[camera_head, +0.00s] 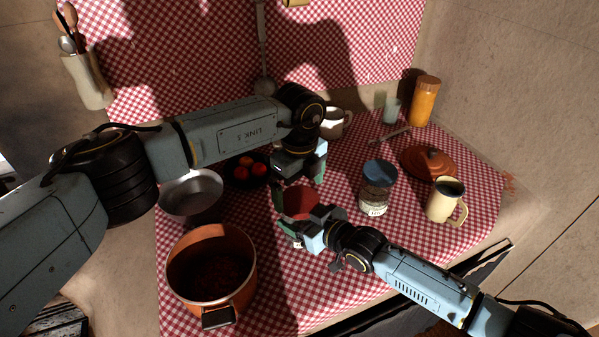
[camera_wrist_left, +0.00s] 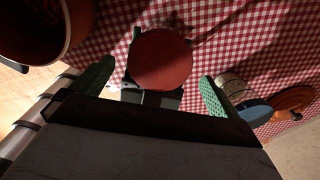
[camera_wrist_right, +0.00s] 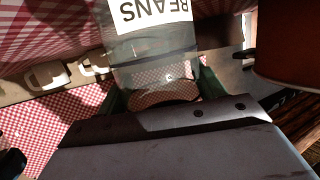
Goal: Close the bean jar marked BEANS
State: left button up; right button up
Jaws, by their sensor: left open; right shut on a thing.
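A clear glass jar (camera_wrist_right: 150,45) bears a white label reading BEANS, upside down in the right wrist view. My right gripper (camera_wrist_right: 163,88) is shut on this jar, with a green fingertip on either side; it also shows in the head view (camera_head: 308,226). A round red lid (camera_head: 300,202) lies over the jar's place and shows as a disc in the left wrist view (camera_wrist_left: 160,58). Whether it is seated on the rim cannot be told. My left gripper (camera_head: 298,184) is open above the red lid, one finger on each side and apart from it.
An orange pot (camera_head: 212,268) stands front left, a metal bowl (camera_head: 191,194) behind it. A blue-lidded jar (camera_head: 376,183), a cream mug (camera_head: 446,203) and a terracotta lid (camera_head: 428,161) stand to the right. A dark bowl of red fruit (camera_head: 246,172) lies behind the left gripper.

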pick_arm(q)
jog(key=shift+f, duration=1.35)
jog(key=shift+c, duration=0.3)
jog(key=c, duration=1)
jog(key=m, duration=1)
jog(key=o, duration=1.1)
jog(key=shift+c, duration=0.2)
